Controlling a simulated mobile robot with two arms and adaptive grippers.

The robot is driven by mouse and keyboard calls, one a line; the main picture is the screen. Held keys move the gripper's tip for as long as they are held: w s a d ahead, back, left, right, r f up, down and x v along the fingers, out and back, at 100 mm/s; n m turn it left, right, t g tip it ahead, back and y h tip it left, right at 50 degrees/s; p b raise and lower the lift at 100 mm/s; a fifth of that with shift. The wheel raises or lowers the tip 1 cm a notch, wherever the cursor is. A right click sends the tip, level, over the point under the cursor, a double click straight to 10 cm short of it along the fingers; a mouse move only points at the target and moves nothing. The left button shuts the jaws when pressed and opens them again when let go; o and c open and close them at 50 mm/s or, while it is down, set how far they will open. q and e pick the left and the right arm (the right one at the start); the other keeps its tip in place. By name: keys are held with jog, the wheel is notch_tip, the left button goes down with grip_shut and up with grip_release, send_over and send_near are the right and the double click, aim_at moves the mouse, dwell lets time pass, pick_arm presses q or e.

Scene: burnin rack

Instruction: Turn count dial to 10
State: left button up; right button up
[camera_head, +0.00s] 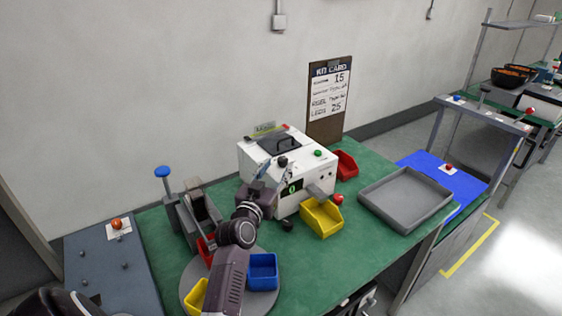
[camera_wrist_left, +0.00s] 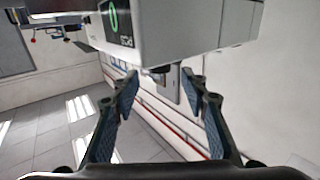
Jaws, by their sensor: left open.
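The white counting machine (camera_head: 262,158) stands on the green bench, its front display (camera_head: 291,186) reading a green 0. The display also shows at the top of the left wrist view (camera_wrist_left: 114,17), turned on its side. My left gripper (camera_head: 276,174) is at the machine's front, beside the display, and hides part of that face. In the left wrist view the left gripper (camera_wrist_left: 160,80) is open. A small dark knob (camera_wrist_left: 158,71), possibly the count dial, shows between the fingertips under the machine's edge; I cannot tell whether they touch it. My right gripper is not in view.
A yellow bin (camera_head: 322,219) and a red bin (camera_head: 346,164) stand right of the machine. A grey tray (camera_head: 405,199) lies further right. A blue bin (camera_head: 263,271) sits near my left arm.

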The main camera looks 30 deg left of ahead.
aim_at(281, 162)
pick_arm(q)
jog(key=shift+x, duration=1.95)
